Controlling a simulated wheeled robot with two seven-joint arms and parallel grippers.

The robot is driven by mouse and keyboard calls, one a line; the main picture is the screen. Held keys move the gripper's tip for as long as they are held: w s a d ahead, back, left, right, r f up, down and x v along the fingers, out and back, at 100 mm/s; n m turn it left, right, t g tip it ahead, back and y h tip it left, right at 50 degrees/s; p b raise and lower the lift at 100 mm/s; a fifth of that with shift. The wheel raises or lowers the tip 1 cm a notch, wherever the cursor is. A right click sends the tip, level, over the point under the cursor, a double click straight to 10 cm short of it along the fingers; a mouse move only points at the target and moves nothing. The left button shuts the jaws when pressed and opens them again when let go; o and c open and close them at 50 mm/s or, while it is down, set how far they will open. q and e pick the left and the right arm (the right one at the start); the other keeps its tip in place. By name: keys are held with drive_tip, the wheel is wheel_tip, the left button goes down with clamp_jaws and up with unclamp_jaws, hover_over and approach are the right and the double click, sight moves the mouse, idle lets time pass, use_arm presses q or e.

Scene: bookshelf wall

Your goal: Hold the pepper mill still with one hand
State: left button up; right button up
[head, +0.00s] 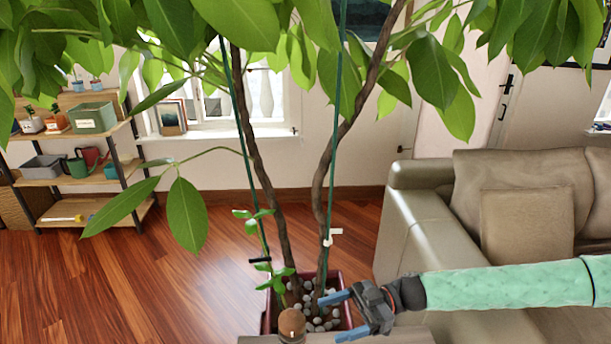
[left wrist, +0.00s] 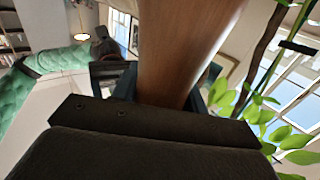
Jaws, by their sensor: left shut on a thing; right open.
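The pepper mill (head: 291,325) shows only its brown rounded top at the bottom of the head view. In the left wrist view, the mill's brown wooden body (left wrist: 188,45) fills the upper middle. My left gripper (left wrist: 163,92) has its dark fingers on both sides of the body and is shut on it. The left gripper does not show in the head view. My right gripper (head: 343,316) is open and empty, to the right of the mill's top and apart from it in the picture. The mill's lower part is hidden in the head view.
A potted tree in a dark red pot (head: 267,312) with grey pebbles stands behind the mill, its leaves hanging across the top. A pale surface edge (head: 395,337) shows at the bottom. A sofa (head: 430,225) stands right, a shelf (head: 70,180) left. Wooden floor (head: 130,275) is clear at left.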

use_arm(q)
drive_tip(key=shift+r+p, duration=0.45)
drive_tip(key=shift+p, duration=0.05)
idle(0.6)
drive_tip(key=o, duration=1.3)
drive_tip(key=shift+c, duration=0.2)
drive_tip(key=shift+s+a+f, duration=0.1)
drive_tip(key=shift+a, duration=0.05)
